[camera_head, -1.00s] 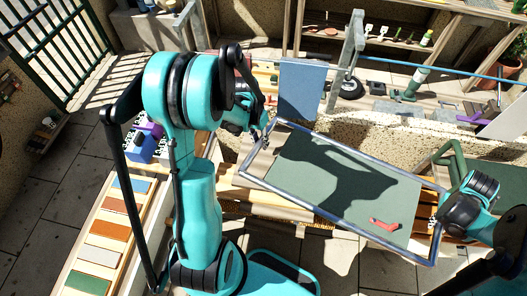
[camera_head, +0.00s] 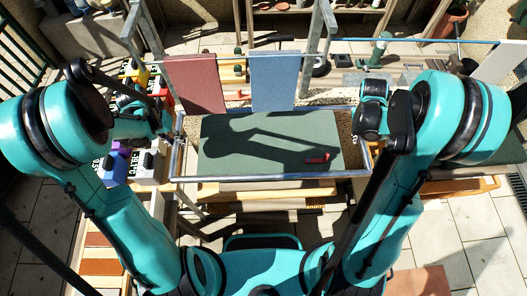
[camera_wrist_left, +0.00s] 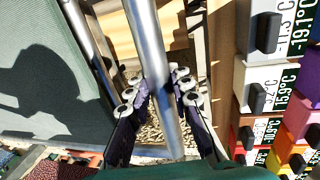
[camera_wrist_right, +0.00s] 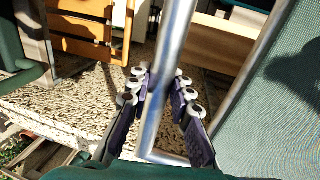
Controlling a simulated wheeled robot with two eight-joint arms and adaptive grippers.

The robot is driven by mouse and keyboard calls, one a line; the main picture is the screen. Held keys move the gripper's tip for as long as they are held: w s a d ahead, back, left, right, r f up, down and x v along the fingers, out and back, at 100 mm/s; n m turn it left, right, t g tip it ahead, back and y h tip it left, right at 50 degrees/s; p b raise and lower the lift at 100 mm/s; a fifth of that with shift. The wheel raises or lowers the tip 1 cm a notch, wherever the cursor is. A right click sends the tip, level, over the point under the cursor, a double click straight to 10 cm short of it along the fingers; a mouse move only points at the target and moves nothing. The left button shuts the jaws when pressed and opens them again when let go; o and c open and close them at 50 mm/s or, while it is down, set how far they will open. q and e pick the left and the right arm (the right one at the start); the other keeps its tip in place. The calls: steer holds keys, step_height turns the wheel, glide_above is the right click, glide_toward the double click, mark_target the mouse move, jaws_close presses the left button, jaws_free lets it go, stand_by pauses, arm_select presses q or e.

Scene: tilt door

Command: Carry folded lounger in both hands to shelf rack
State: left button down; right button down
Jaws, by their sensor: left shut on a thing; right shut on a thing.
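The folded lounger (camera_head: 235,148), a green fabric panel in a silver tube frame, spans in front of me between my arms, roughly level across the head view. My left gripper (camera_head: 172,135) is shut on the tube at its left end; the left wrist view shows the fingers (camera_wrist_left: 158,95) on either side of this tube. My right gripper (camera_head: 362,142) is shut on the tube at the right end, also seen in the right wrist view (camera_wrist_right: 160,98). A small red piece (camera_head: 317,158) lies on the fabric. I cannot tell which structure is the shelf rack.
A red-brown panel (camera_head: 197,84) and a blue panel (camera_head: 275,80) stand just beyond the lounger, between grey metal posts (camera_head: 318,45). A wooden shelf (camera_head: 345,9) is at the back. Boxes with temperature labels (camera_head: 150,162) stand left, close to my left gripper.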

arm_select(q)
steer(key=shift+s+a, duration=0.1)
steer(key=shift+a, duration=0.35)
arm_select(e)
steer(key=shift+w+a, duration=0.35)
steer(key=shift+a, duration=0.05)
arm_select(q)
steer(key=shift+r, duration=0.1)
steer(key=shift+d, duration=0.1)
arm_select(e)
steer(key=shift+d, duration=0.1)
steer(key=shift+f, duration=0.1)
